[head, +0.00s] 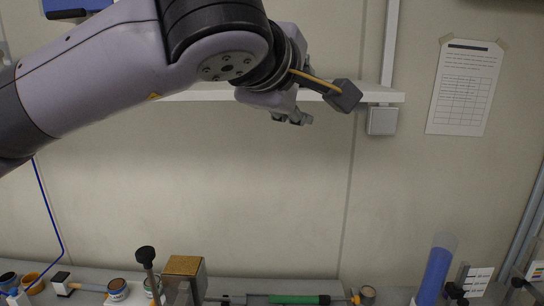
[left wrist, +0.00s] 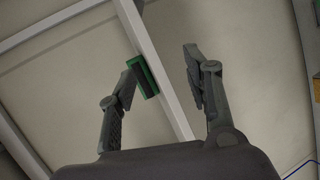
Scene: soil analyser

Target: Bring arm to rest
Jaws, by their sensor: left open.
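My left arm comes in from the left across the top of the head view. My right gripper is not in view.
The bench (head: 225,292) along the bottom holds small pots, a tan-topped block (head: 184,266), a green-handled tool (head: 298,299) and a blue cylinder (head: 434,275). A paper sheet (head: 465,87) is taped to the wall. The space between arm and bench is clear.

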